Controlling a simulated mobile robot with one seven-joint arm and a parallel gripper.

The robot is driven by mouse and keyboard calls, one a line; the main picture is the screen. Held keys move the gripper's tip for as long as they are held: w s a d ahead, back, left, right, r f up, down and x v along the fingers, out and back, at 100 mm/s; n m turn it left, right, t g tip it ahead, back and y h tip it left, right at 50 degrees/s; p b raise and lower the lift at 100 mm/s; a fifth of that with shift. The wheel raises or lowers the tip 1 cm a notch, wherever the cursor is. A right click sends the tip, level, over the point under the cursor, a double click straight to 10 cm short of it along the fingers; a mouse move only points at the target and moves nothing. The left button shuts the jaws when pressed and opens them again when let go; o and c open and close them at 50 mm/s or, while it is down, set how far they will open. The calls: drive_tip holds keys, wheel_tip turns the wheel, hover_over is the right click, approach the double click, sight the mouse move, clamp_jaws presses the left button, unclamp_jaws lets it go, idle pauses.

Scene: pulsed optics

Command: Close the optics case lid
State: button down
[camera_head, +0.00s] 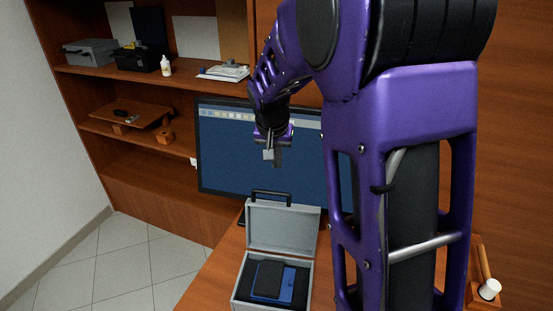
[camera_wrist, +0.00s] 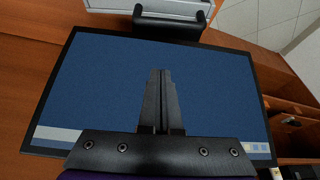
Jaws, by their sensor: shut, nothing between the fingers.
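The grey optics case (camera_head: 236,300) stands on the wooden desk in the head view. Its lid (camera_head: 282,229) is open and upright at the back, with a black handle (camera_head: 272,192) on its top edge. Inside lie dark padding and a blue and black item (camera_head: 273,281). My gripper (camera_head: 277,160) is shut and empty, in front of the monitor screen and above the lid, apart from it. In the wrist view the shut fingers (camera_wrist: 160,75) point towards the black handle (camera_wrist: 168,24) and the lid's grey edge (camera_wrist: 180,7) at the top.
The monitor (camera_head: 225,150) stands behind the case, close to my gripper. A wooden shelf (camera_head: 110,75) at the back left holds boxes, a bottle and papers. A wooden holder with a white-ended item (camera_head: 489,289) is at the right. Tiled floor lies left of the desk.

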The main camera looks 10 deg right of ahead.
wheel_tip(320, 180, down, 6)
drive_tip(key=s, duration=0.1)
drive_tip(key=shift+s+a+f, duration=0.2)
drive_tip(key=shift+s+a, duration=0.05)
drive_tip(key=shift+a, duration=0.05)
drive_tip(key=shift+s+a+b, duration=0.1)
drive_tip(key=shift+a+b, duration=0.05)
drive_tip(key=shift+b, duration=0.2)
